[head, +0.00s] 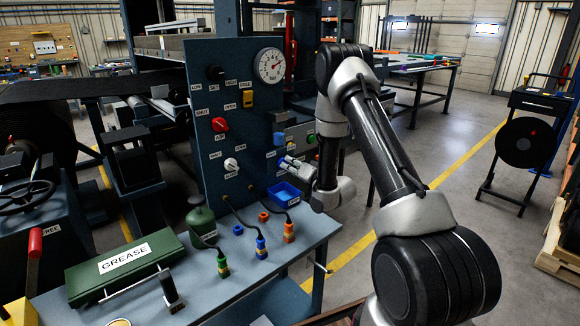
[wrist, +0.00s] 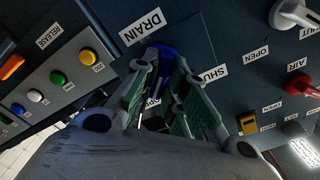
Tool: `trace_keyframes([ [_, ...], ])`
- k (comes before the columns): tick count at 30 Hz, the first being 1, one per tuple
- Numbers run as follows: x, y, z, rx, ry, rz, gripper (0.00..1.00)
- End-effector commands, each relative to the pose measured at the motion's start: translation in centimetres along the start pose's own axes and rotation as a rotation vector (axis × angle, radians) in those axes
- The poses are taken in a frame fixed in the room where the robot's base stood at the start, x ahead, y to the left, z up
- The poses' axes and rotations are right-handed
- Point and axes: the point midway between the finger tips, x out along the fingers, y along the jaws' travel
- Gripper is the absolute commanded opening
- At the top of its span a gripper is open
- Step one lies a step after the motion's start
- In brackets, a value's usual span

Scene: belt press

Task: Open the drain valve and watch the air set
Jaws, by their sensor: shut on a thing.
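In the wrist view my gripper (wrist: 160,75) is shut on the blue drain valve handle (wrist: 165,52), under the DRAIN label (wrist: 142,27). A SHUT label (wrist: 208,80) lies right of the handle; another label behind the fingers is mostly covered. The fingers hide much of the handle, so I cannot tell exactly which way it points. In the head view my gripper (head: 287,163) reaches the panel's right edge. The round white gauge (head: 269,66) with a red needle sits at the panel's top; its reading is too small to tell.
The panel (head: 203,95) also carries a red AIR knob (head: 219,124), a white knob (head: 231,164) and a yellow switch (head: 248,99). A button box (head: 299,133) stands close right of my gripper. Below are a blue bin (head: 284,194), coloured hose fittings and a green GREASE box (head: 124,264).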

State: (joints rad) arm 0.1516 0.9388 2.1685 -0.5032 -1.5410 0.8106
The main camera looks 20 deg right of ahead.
Motion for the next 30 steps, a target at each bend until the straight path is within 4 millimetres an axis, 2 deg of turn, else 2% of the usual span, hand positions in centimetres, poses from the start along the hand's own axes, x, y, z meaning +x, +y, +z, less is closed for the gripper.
trace_keyframes([
  [12, -0.1, 0.1, 0.0, 0.009, 0.000, 0.002, 0.00],
  [13, -0.1, 0.1, 0.0, 0.009, 0.000, 0.002, 0.17],
  [16, 0.0, 0.1, 0.0, 0.008, 0.000, 0.002, 0.35],
  [26, -0.2, 0.1, 0.0, 0.007, 0.000, 0.001, 0.35],
  [30, -1.7, 0.1, -0.1, 0.007, 0.001, 0.004, 0.35],
])
